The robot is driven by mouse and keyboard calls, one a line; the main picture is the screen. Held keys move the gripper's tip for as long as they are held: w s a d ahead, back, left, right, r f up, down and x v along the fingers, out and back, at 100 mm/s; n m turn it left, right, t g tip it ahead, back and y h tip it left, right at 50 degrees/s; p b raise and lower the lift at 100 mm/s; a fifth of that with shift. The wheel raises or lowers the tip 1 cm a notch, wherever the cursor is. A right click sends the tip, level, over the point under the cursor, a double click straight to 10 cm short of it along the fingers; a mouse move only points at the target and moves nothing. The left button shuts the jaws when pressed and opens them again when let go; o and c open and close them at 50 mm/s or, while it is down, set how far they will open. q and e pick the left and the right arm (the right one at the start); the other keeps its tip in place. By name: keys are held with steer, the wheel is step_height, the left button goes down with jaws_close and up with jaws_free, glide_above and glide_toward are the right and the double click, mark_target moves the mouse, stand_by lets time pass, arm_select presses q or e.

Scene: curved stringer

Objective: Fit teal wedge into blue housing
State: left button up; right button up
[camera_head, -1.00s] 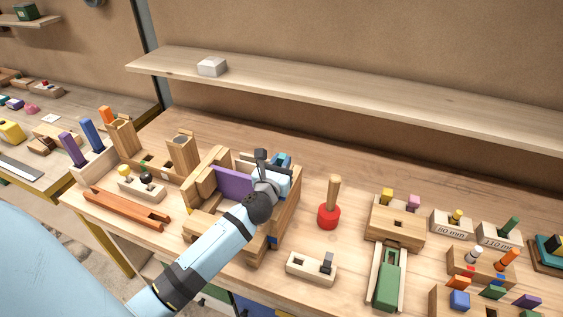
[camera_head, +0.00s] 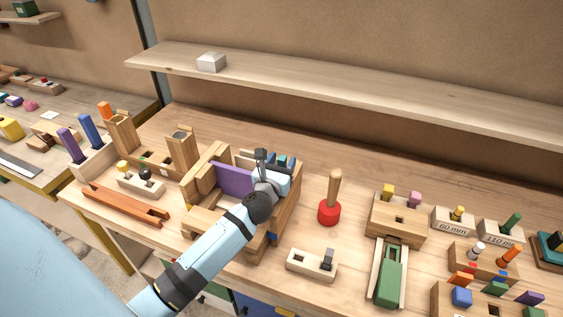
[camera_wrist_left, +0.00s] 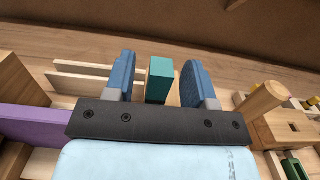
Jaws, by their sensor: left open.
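The teal wedge (camera_wrist_left: 159,80) stands upright between the two blue fingers of my left gripper (camera_wrist_left: 158,72) in the left wrist view. The fingers are open, with a gap on each side of the teal piece. In the head view my left gripper (camera_head: 280,164) is over the right part of a wooden box frame, and its wrist hides most of what is below. I cannot make out a blue housing for certain. My right gripper is not in view.
The wooden frame holds a purple board (camera_head: 232,180). A red mallet (camera_head: 330,211) stands right of it, with a small wooden block (camera_head: 311,265) in front. Several block fixtures fill the table's right side. A shelf (camera_head: 350,92) runs behind, and the table between is clear.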

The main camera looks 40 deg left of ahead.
arm_select(q)
steer(key=shift+s+f, duration=0.15)
steer(key=shift+s, duration=0.05)
steer(key=b+v, duration=0.2)
steer(key=v, duration=1.1)
steer(key=shift+s, duration=0.25)
steer(key=shift+d, duration=0.1)
